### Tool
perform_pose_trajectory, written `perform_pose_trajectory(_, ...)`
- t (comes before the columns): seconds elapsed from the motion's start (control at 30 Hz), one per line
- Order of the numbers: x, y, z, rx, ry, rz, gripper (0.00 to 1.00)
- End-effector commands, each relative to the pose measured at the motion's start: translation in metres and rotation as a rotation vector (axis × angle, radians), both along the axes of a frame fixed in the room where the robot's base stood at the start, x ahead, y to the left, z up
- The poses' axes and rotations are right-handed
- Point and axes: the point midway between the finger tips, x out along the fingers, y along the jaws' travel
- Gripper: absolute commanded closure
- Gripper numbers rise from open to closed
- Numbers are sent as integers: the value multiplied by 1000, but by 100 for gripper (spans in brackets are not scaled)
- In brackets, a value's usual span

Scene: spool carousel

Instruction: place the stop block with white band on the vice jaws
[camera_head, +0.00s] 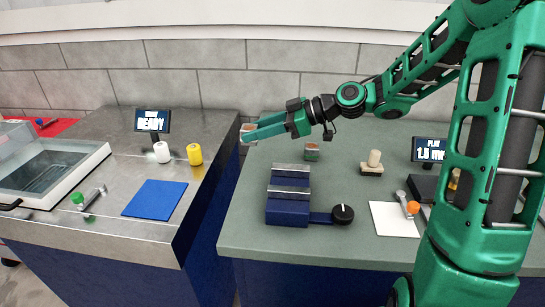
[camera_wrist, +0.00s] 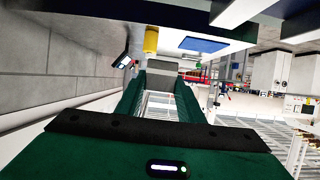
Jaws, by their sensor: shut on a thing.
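My gripper (camera_head: 246,135) is shut on a small block (camera_head: 248,127) at its fingertips, held up near the left back corner of the green bench. In the wrist view the block (camera_wrist: 161,67) is a grey shape between the two green fingers; whether it has a white band is too small to tell. The vice (camera_head: 287,211) is blue with pale metal jaws (camera_head: 290,190), standing on the bench in front of and to the right of the fingertips. Its jaw tops look bare.
The vice handle's black knob (camera_head: 343,214) sticks out to the right. A cream peg on a base (camera_head: 373,163), a white sheet (camera_head: 393,219) and a display (camera_head: 429,150) lie further right. A gap separates the steel counter (camera_head: 105,225), which bears yellow (camera_head: 195,154) and white spools.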

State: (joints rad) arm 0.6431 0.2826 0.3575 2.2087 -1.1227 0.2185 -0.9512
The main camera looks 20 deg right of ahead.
Motion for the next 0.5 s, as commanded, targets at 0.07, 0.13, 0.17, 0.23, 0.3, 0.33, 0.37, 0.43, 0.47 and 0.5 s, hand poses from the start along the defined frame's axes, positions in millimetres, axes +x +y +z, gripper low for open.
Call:
perform_pose_trajectory(0.07, 0, 0, 1, 1, -2, -1, 100)
perform_pose_trajectory(0.13, 1, -2, 0, 1, -2, -1, 100)
perform_pose_trajectory(0.17, 3, -3, -1, 2, -1, -1, 100)
perform_pose_trajectory(0.23, 8, -9, -6, 2, 1, -2, 100)
perform_pose_trajectory(0.3, 15, -18, -13, 3, 1, -3, 100)
perform_pose_trajectory(0.33, 18, -23, -16, 4, 1, -3, 100)
perform_pose_trajectory(0.37, 22, -27, -19, 3, 0, -4, 100)
perform_pose_trajectory(0.43, 30, -37, -27, 4, 1, -3, 100)
perform_pose_trajectory(0.47, 34, -41, -31, 3, 0, -2, 100)
perform_pose_trajectory(0.5, 39, -46, -35, 3, 0, -2, 100)
